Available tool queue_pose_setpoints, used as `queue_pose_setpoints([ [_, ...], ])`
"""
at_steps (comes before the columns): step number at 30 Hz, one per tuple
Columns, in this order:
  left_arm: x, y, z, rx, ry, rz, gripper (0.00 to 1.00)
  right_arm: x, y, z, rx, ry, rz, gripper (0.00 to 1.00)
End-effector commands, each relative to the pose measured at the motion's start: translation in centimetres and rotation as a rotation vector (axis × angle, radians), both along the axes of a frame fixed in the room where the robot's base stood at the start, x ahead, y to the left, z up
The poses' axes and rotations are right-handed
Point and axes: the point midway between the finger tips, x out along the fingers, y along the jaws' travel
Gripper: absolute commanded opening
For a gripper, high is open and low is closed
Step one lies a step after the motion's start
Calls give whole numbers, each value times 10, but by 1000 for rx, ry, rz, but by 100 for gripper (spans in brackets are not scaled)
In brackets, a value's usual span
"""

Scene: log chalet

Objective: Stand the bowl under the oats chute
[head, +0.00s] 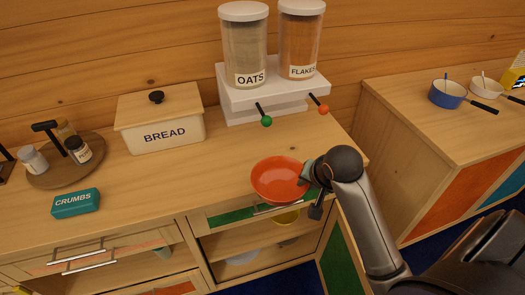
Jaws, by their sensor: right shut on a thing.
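An orange-red bowl (278,179) is at the front edge of the counter in the head view, below and in front of the dispenser. My right gripper (308,173) is shut on the bowl's right rim; its fingertips are partly hidden. I cannot tell whether the bowl touches the counter. The oats dispenser (244,52) is the left canister on a white stand (270,101), labelled OATS, with a green-knobbed lever (265,120) at its front. The space under its chute looks empty. My left gripper is not in view.
The flakes canister (299,40) stands beside it with an orange-knobbed lever (323,108). A bread box (160,130), a crumbs box (75,203) and a round tray (93,171) are to the left. A cabinet door (339,250) hangs open below. Counter before the stand is clear.

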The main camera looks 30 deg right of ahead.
Motion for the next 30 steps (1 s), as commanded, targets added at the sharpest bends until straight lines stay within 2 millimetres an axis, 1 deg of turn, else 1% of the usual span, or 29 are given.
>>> queue_pose_setpoints([
  [4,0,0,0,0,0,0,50,1,0,2,0,-4,0,0],
  [7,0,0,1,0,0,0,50,13,-4,3,-1,-6,-1,0],
  [21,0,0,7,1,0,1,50,112,-33,3,1,-5,-2,0],
  [27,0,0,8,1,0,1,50,148,-43,4,1,-5,-1,0],
  [30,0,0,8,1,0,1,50,161,-47,3,0,-4,-1,0],
])
